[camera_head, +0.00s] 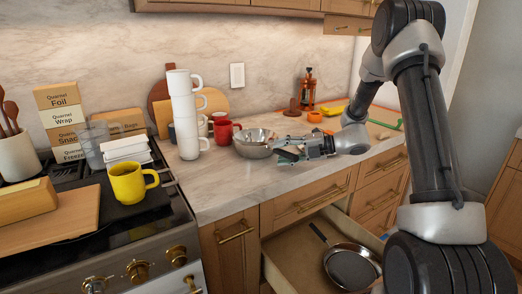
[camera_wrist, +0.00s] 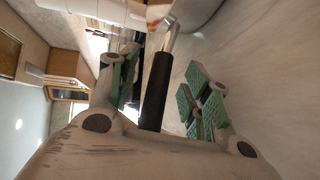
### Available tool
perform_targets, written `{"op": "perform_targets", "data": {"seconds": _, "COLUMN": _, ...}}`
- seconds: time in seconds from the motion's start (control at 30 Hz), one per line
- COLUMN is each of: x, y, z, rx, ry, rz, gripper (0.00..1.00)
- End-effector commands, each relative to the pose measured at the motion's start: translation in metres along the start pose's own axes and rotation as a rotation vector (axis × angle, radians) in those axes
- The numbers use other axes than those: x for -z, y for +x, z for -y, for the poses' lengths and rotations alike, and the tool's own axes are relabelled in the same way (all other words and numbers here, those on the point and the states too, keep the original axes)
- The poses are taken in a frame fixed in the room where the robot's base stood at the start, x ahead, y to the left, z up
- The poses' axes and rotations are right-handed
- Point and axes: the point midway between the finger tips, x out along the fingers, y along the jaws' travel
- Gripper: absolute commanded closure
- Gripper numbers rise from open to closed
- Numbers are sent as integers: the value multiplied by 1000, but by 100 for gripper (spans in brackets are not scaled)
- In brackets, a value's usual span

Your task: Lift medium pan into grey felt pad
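A steel pan or bowl (camera_head: 252,143) stands on the counter left of my gripper (camera_head: 287,149). In the wrist view, a black handle (camera_wrist: 156,90) with a silver neck runs between my two open, green-padded fingers. The handle leads to a rounded metal vessel (camera_wrist: 190,12) at the top, with gaps visible beside the handle. A dark-rimmed pan with a grey inside (camera_head: 351,268) lies in the open drawer, its handle pointing up and left. I cannot tell which pan is the medium one. I cannot make out a separate grey felt pad.
The open drawer (camera_head: 285,268) juts out below the counter (camera_head: 240,190). Stacked white cups (camera_head: 183,110) and a red mug (camera_head: 222,132) stand behind and left of the steel vessel. A yellow mug (camera_head: 128,183) is on the stove. The front counter strip is clear.

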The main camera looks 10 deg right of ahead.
Motion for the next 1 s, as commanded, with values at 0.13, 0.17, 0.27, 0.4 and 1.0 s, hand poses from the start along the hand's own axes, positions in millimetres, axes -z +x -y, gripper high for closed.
{"op": "perform_targets", "data": {"seconds": 0.13, "x": 0, "y": 0, "z": 0, "rx": 0, "ry": 0, "rz": 0, "gripper": 81}}
{"op": "perform_targets", "data": {"seconds": 0.17, "x": 0, "y": 0, "z": 0, "rx": 0, "ry": 0, "rz": 0, "gripper": 87}}
{"op": "perform_targets", "data": {"seconds": 0.27, "x": 0, "y": 0, "z": 0, "rx": 0, "ry": 0, "rz": 0, "gripper": 100}}
{"op": "perform_targets", "data": {"seconds": 0.4, "x": 0, "y": 0, "z": -1, "rx": -2, "ry": -3, "rz": 0, "gripper": 100}}
{"op": "perform_targets", "data": {"seconds": 1.0, "x": -1, "y": -8, "z": -32, "rx": -2, "ry": -6, "rz": 0, "gripper": 100}}
